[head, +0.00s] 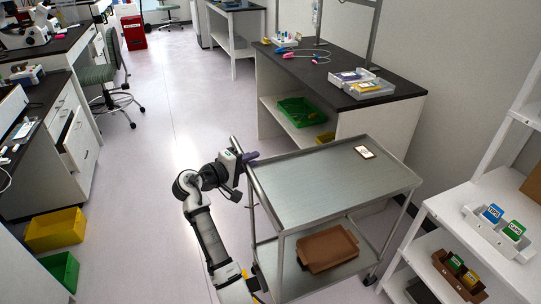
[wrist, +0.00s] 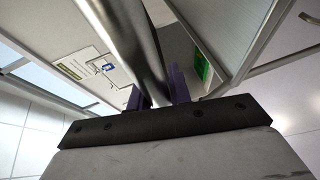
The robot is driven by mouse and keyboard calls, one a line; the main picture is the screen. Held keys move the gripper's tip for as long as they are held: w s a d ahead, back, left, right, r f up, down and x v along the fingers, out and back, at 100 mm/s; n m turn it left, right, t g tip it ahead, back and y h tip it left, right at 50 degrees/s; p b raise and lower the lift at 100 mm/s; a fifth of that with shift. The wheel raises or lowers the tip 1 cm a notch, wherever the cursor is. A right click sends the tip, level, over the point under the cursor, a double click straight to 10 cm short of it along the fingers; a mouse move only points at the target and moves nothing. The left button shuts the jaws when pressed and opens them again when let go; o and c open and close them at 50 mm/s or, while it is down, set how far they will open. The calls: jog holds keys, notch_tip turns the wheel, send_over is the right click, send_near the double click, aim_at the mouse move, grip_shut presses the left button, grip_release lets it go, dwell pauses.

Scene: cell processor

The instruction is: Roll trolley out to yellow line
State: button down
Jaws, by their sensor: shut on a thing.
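The trolley (head: 325,183) is a two-shelf metal cart in the middle right of the head view. Its push handle (head: 238,150) is on its left end. My gripper (head: 250,157) is at that handle. In the wrist view, its two purple fingers (wrist: 157,90) are shut around the metal handle bar (wrist: 135,40), one on each side. A brown bin (head: 327,248) stands on the lower shelf, and a small white card-like item (head: 364,152) lies on the top shelf.
A dark-topped bench (head: 300,75) stands just behind the trolley. White shelving (head: 450,215) is close on its right. On the left are drawers, a yellow bin (head: 55,229) and a green bin (head: 62,270). The pale floor aisle (head: 165,110) left of the trolley is clear.

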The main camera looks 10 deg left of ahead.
jog(key=shift+s+a, duration=0.75)
jog(key=shift+a, duration=0.3)
jog(key=shift+s+a, duration=0.7)
jog(key=shift+a, duration=0.3)
jog(key=c, duration=1.3)
grip_release()
jog(key=b+v, duration=0.3)
jog(key=v, duration=1.1)
jog(key=shift+w, duration=0.15)
